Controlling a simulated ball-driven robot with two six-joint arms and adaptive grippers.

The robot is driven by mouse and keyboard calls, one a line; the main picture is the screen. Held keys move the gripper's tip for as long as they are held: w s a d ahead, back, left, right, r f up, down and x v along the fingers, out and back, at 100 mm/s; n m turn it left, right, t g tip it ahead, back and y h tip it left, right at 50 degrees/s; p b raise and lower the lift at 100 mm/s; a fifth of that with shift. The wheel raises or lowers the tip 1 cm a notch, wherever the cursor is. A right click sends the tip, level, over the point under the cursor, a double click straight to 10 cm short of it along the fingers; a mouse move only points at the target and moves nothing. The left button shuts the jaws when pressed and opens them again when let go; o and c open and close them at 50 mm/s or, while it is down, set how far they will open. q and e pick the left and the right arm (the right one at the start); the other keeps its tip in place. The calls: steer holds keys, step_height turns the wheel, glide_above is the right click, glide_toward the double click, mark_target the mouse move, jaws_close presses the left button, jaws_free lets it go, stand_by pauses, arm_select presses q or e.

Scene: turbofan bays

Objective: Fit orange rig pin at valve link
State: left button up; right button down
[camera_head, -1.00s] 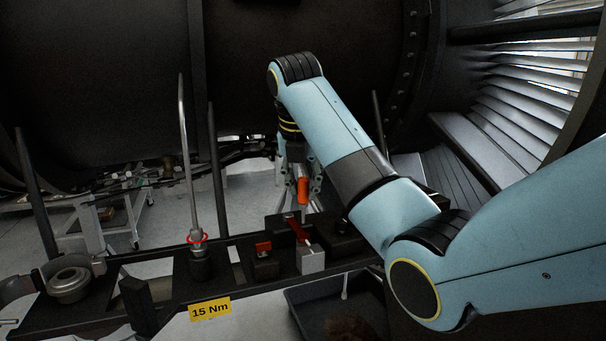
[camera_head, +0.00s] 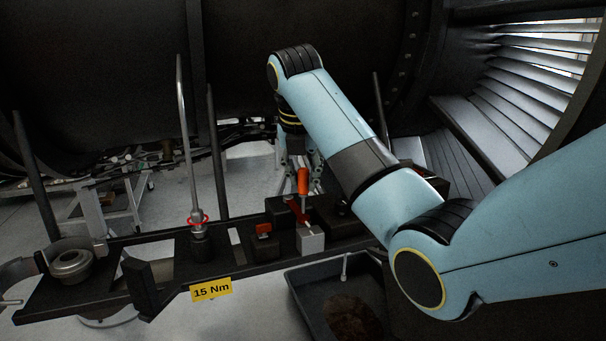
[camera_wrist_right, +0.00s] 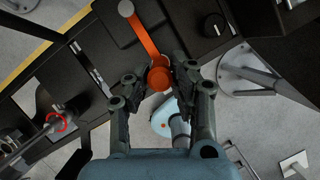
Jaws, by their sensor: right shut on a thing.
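The orange rig pin (camera_head: 303,181) is upright above the dark bench rail, near a light grey block (camera_head: 310,240). My right gripper (camera_head: 302,172) is shut on its orange head. In the right wrist view the orange head (camera_wrist_right: 160,78) sits between the fingertips of my right gripper (camera_wrist_right: 158,79). A red-orange strap (camera_wrist_right: 143,38) runs from a round grey stud to the pin. The pin's lower end is thin, and I cannot tell whether it touches anything below. I cannot pick out the valve link for certain. My left gripper is not in view.
A tall grey rod with a red ring (camera_head: 198,218) stands on the rail (camera_head: 130,262), left of a small red-topped block (camera_head: 263,232). A yellow 15 Nm label (camera_head: 211,289) is on its front. A dark tray (camera_head: 300,290) lies below right. The dark engine casing fills the back.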

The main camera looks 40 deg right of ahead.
mark_target(303, 191)
steer(key=shift+f, duration=2.55)
stand_by(1.2)
steer(key=c, duration=1.1)
jaws_free()
steer(key=shift+o, duration=0.2)
steer(key=shift+r, duration=0.25)
steer(key=v, duration=0.7)
steer(key=shift+s+a, duration=0.1)
